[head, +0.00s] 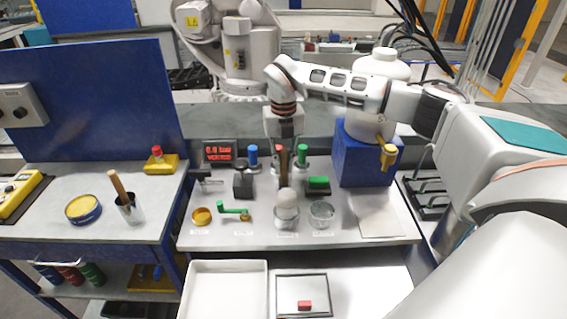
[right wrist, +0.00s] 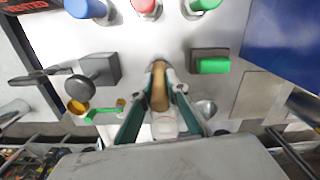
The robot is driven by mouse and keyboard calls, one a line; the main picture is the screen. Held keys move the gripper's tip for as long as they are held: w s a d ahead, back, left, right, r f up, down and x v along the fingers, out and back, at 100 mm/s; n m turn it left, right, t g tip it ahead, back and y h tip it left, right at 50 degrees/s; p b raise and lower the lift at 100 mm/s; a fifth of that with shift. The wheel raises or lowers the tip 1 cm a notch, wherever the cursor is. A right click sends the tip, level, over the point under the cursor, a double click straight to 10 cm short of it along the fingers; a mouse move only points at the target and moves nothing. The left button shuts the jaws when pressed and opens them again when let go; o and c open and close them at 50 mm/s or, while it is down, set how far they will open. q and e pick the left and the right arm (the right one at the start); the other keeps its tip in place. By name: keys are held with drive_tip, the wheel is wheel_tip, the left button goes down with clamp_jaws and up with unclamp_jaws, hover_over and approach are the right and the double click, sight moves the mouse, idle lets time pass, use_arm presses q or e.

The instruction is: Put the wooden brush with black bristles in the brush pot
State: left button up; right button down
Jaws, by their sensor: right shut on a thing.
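My right gripper (head: 285,172) is shut on a wooden handle (head: 283,163), above the middle of the grey bench. In the right wrist view the brown handle (right wrist: 159,84) stands between the two fingers (right wrist: 159,98). I cannot make out any black bristles on it. Just below the gripper, a white rounded thing (head: 288,198) sits over a clear glass; I cannot tell whether it touches the held handle. A metal pot (head: 131,212) stands on the left trolley with a wooden handle (head: 117,185) leaning out of it; its lower end is hidden. My left gripper is out of view.
Blue (head: 252,152) and green (head: 302,152) capped things stand close beside the gripper. A glass dish (head: 321,213), a yellow dish (head: 201,216) and a green-handled valve (head: 233,208) lie in front. A blue panel (head: 95,95) rises behind the left trolley. A yellow-rimmed tin (head: 83,209) is left of the pot.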

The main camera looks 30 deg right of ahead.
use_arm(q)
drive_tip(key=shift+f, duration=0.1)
use_arm(e)
drive_tip(key=shift+f, duration=0.2)
drive_tip(key=shift+f, duration=0.1)
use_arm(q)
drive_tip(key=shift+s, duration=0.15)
use_arm(e)
drive_tip(key=c, duration=2)
unclamp_jaws()
wheel_tip(320, 180, up, 12)
drive_tip(key=shift+f+b, duration=0.25)
drive_tip(key=shift+b, duration=0.25)
drive_tip(key=shift+r, duration=0.5)
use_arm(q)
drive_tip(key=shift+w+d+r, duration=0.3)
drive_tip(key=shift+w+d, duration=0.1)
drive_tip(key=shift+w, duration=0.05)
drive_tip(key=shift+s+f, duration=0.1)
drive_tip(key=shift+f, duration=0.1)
